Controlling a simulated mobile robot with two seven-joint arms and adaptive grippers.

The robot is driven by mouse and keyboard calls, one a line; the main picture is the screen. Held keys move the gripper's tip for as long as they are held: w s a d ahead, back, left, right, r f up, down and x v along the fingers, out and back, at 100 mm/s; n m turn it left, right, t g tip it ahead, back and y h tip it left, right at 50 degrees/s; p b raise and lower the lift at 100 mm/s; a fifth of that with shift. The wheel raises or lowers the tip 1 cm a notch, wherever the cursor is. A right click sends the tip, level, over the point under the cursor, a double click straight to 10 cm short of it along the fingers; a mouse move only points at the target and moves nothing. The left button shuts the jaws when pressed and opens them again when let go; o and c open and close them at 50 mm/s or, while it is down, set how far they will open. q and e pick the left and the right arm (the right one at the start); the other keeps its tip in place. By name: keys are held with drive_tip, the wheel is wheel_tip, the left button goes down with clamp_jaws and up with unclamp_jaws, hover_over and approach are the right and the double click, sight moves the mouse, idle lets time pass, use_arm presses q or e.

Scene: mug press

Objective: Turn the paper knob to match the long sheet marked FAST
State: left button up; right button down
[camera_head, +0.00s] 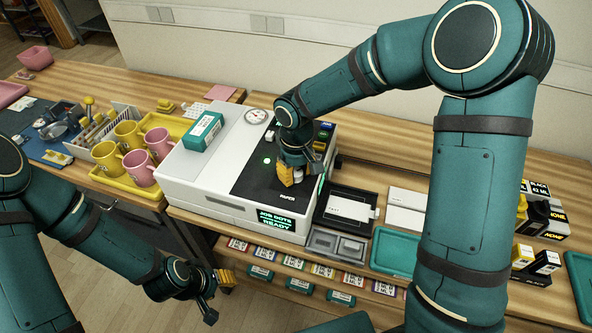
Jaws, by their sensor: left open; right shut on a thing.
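A white printer (198,170) with a black control panel stands on the wooden bench. Its green display (276,219) reads "JOB DOTS READY", and the word PAPER shows near the panel's front edge. My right gripper (289,181) points down at the panel and is shut; its fingers hide the paper knob, so the knob's setting cannot be read. A white sheet (348,208) lies on the black tray right of the printer, and more white paper (405,214) lies further right. No FAST mark is legible. My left gripper (216,293) is open and empty, low in front of the bench.
A teal and white box (203,131) and a round dial (255,116) are on the printer's top. Yellow and pink mugs (138,166) stand on a yellow tray at left. A teal tray (396,250) and ink boxes (536,262) are at right. Labelled packs fill a lower shelf.

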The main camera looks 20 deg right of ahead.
sight(297, 172)
drive_tip(key=n+p, duration=0.1)
drive_tip(key=n, duration=0.3)
drive_tip(key=shift+n+p, duration=0.7)
drive_tip(key=shift+n, duration=1.1)
drive_tip(key=shift+d, duration=0.1)
drive_tip(key=c, duration=0.6)
unclamp_jaws()
drive_tip(key=shift+o, duration=0.2)
wheel_tip(297, 172, up, 12)
drive_tip(key=shift+s+f, duration=0.1)
